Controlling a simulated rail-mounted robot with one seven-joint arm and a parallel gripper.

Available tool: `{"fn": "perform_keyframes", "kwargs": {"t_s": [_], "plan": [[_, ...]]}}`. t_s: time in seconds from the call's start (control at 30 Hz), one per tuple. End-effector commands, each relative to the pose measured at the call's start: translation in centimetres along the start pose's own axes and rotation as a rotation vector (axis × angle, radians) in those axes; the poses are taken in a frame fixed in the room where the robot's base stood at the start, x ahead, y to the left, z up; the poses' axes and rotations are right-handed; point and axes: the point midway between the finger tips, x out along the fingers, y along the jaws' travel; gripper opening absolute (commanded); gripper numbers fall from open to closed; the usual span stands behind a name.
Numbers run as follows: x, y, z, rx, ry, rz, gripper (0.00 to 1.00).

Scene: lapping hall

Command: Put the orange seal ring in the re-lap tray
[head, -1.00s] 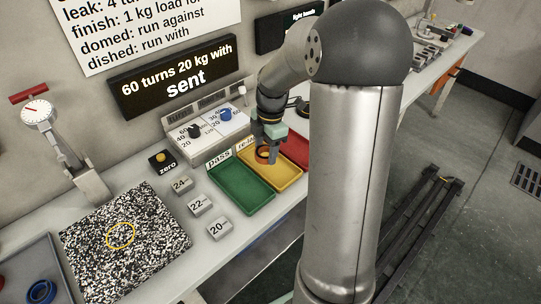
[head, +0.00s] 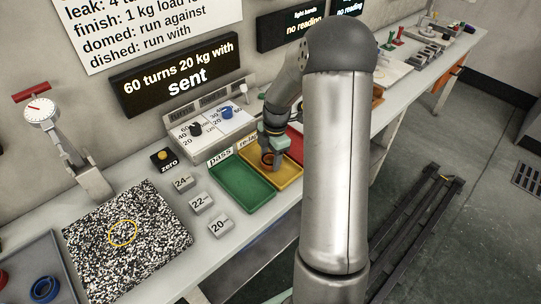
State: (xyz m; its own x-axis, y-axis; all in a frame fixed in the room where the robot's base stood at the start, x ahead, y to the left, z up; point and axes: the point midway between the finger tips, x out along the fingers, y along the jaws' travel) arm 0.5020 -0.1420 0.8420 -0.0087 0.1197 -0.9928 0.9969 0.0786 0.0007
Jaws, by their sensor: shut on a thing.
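My gripper (head: 271,149) is shut on the orange seal ring (head: 266,159), which shows as a small orange band at the fingertips. The ring is over the back part of the yellow tray (head: 285,182), whose partly hidden label starts "re-la". The ring is low, at about rim height or inside the tray; I cannot tell whether it touches the tray floor. My arm hides part of the tray's surroundings.
A green tray (head: 243,190) marked "pass" lies left of the yellow one, and a red tray (head: 296,146) right. Weight blocks (head: 203,203), a speckled plate (head: 150,247) with a yellow circle and a blue ring (head: 44,289) are at left.

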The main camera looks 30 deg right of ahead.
Motion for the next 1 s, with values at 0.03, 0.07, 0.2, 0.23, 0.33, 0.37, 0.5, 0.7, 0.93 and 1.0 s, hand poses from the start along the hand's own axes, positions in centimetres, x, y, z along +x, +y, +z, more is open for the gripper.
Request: {"fn": "perform_keyframes", "kwargs": {"t_s": [0.03, 0.07, 0.2, 0.23, 0.33, 0.37, 0.5, 0.7, 0.93, 1.0], "plan": [[0.3, 0.0, 0.0, 0.000, 0.000, 0.000, 0.28], [0.4, 0.0, 0.0, 0.000, 0.000, 0.000, 0.28], [0.2, 0.0, 0.0, 0.000, 0.000, 0.000, 0.77], [0.2, 0.0, 0.0, 0.000, 0.000, 0.000, 0.77], [0.2, 0.0, 0.0, 0.000, 0.000, 0.000, 0.77], [0.2, 0.0, 0.0, 0.000, 0.000, 0.000, 0.77], [-0.3, 0.0, 0.0, 0.000, 0.000, 0.000, 0.77], [-3.2, 0.1, 0.1, 0.001, -0.003, 0.004, 0.77], [-8.2, 0.1, 0.0, 0.000, -0.002, 0.005, 0.77], [-9.4, 0.0, 0.0, 0.000, -0.002, 0.004, 0.77]]}}
